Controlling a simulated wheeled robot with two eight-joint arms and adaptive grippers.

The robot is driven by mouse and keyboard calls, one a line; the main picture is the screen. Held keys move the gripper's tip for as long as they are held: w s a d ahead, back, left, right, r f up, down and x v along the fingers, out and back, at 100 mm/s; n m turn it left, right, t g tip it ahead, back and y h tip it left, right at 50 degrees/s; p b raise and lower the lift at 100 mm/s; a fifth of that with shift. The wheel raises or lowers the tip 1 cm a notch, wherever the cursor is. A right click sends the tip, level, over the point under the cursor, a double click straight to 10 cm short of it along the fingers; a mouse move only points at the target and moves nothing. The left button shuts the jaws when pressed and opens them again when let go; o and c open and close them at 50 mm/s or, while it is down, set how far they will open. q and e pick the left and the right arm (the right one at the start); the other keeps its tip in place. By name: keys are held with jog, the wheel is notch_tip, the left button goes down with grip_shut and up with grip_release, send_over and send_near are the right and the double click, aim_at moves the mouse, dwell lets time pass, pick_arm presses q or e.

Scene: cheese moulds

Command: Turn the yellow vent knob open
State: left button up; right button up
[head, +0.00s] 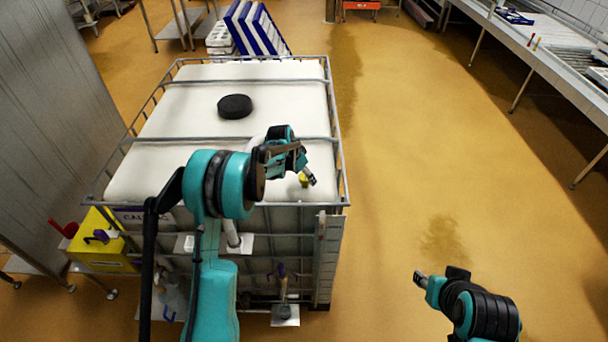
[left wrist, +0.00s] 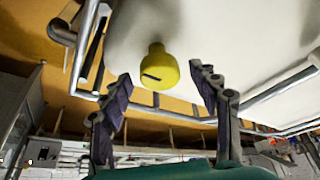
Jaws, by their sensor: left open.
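The yellow vent knob (head: 303,180) sits on the white top of the caged tank (head: 180,102), near its front right part. In the left wrist view the knob (left wrist: 158,68) is a rounded yellow piece with a dark slot mark. My left gripper (head: 309,178) is right at the knob in the head view, partly covering it. In the left wrist view the open fingers of my left gripper (left wrist: 160,78) stand on either side of the knob, with gaps. My right gripper (head: 421,278) is over the floor at the lower right, far from the tank; its finger opening is unclear.
A black round lid (head: 235,106) sits on the tank top. Metal bars (head: 250,137) of the cage cross the top. A yellow box (head: 100,243) stands at the left. The floor (head: 430,140) right of the tank is clear up to a long bench (head: 535,50).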

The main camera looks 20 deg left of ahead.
pick_arm(q)
jog(key=c, duration=1.2)
jog(key=shift+o, duration=0.2)
